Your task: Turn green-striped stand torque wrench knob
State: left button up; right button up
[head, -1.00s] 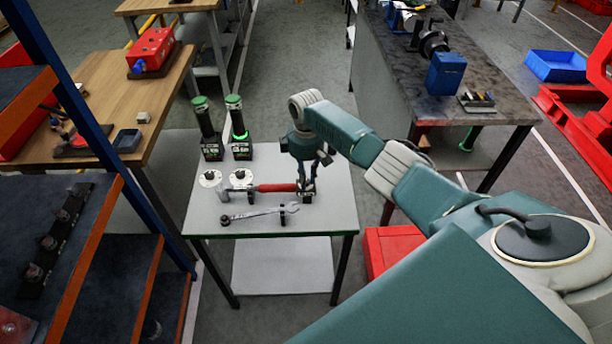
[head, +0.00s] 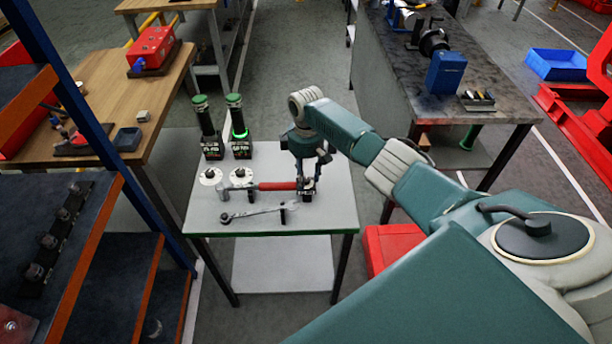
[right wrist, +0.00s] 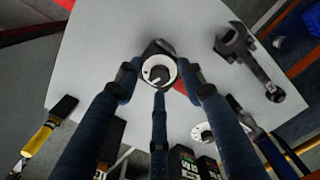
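A red-handled wrench (head: 276,187) lies on the white table. At its right end, a round white dial with a dark centre knob (right wrist: 157,72) sits under my right gripper (head: 308,180). In the right wrist view, the fingers of the gripper (right wrist: 158,80) are spread around this dial, with small gaps visible; contact cannot be told. Two upright green-topped tools stand in black stands at the back of the table; the right stand (head: 241,150) shows a bright green strip, the left stand (head: 212,152) does not show one clearly. My left gripper is not in view.
Two white discs (head: 210,177) lie in front of the stands. A metal spanner (head: 255,213) lies along the front, beside a small black holder. A wooden bench (head: 90,85) is at left, a dark workbench (head: 395,75) at right. The table's right front corner is clear.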

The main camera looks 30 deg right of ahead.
aim_at(306, 179)
notch_tip(306, 179, up, 12)
dwell(0.4)
jog(key=shift+f, duration=0.15)
